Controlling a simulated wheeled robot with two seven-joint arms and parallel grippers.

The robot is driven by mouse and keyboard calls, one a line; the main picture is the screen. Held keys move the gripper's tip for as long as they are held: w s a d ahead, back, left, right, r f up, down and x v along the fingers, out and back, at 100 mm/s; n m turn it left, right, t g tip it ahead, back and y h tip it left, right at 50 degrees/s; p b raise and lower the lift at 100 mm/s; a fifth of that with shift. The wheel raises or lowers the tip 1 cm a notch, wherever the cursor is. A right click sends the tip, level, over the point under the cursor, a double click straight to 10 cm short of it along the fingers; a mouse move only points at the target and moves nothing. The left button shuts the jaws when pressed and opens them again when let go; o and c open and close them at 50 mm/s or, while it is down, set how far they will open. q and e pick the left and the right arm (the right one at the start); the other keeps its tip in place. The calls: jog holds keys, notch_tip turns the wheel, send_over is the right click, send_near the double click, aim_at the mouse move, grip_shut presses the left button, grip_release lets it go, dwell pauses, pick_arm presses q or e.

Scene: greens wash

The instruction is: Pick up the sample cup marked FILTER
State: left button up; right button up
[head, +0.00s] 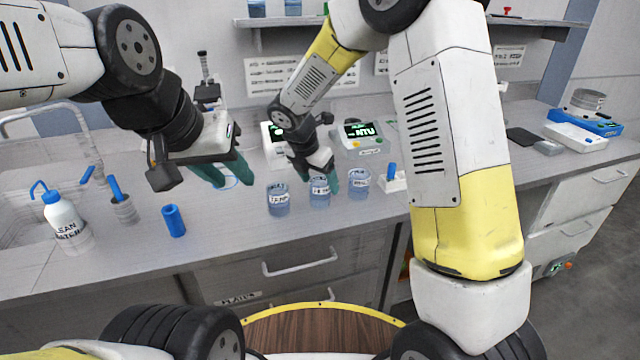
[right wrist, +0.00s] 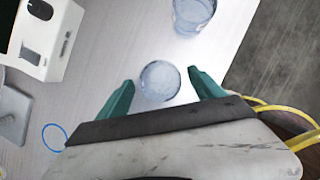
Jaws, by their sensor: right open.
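Three clear sample cups with white labels stand in a row on the bench in the head view: a left cup (head: 278,200), a middle cup (head: 320,194) and a right cup (head: 358,181). Their labels are too small to read surely, so I cannot tell which is FILTER. My right gripper (head: 320,177) is open at the middle cup. In the right wrist view, one cup (right wrist: 160,80) lies between the open teal fingers, with gaps on both sides; another cup (right wrist: 193,14) stands beyond. My left gripper (head: 224,173) is open and empty above the bench, left of the cups.
A blue cylinder (head: 174,221) and a white wash bottle (head: 64,217) stand at the left. Instruments with green displays, including one meter (head: 364,137), stand behind the cups. The bench's front edge is close before the cups.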

jog(key=shift+f, duration=0.2)
jog(key=shift+d, duration=0.1)
grip_shut()
jog(key=shift+r, duration=0.15)
